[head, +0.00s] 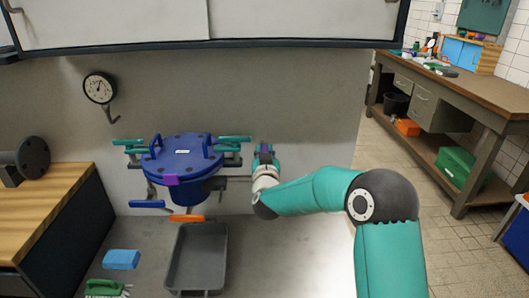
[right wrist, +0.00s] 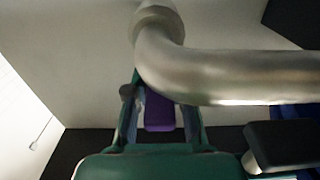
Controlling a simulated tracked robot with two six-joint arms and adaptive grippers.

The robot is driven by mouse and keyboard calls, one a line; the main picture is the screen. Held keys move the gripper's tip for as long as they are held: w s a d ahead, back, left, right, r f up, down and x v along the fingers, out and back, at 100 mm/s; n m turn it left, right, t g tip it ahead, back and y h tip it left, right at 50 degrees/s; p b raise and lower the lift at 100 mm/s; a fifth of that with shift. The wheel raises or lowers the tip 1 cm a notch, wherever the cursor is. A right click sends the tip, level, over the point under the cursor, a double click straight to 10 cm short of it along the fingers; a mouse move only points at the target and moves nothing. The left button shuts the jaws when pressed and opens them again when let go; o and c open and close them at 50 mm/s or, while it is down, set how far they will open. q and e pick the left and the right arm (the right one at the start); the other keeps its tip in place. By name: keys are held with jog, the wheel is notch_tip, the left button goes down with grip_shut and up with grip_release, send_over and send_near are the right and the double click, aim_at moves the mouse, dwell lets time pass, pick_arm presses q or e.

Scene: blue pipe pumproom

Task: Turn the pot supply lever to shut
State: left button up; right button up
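A blue lidded pot (head: 184,155) with teal clamp handles hangs at the wall, with a purple piece on its front rim. A purple lever grip (head: 263,157) shows to the right of the pot, at my right gripper (head: 264,153). In the right wrist view the purple grip (right wrist: 159,111) lies between the two fingers of my right gripper (right wrist: 160,115). The fingertips are partly hidden by a silver pipe elbow (right wrist: 180,70), so I cannot tell whether they press on the grip. My left gripper is not in view.
A grey tray (head: 176,272) stands below the pot, with an orange handle (head: 187,218) above it. A blue sponge (head: 121,259) and a green brush (head: 103,288) lie left of the tray. A pressure gauge (head: 99,88) is on the wall. A wooden workbench (head: 470,85) stands at right.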

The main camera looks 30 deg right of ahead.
grip_shut()
jog(key=shift+a+r, duration=0.1)
jog(key=shift+r, duration=0.05)
jog(key=m+g+h+p, duration=0.1)
jog(key=m+g+h, duration=0.1)
jog(key=h, duration=0.1)
jog(key=shift+w, duration=0.1)
jog(key=shift+m+g+h, duration=0.3)
jog(key=shift+m+g, duration=0.2)
jog(key=o, duration=0.7)
grip_release()
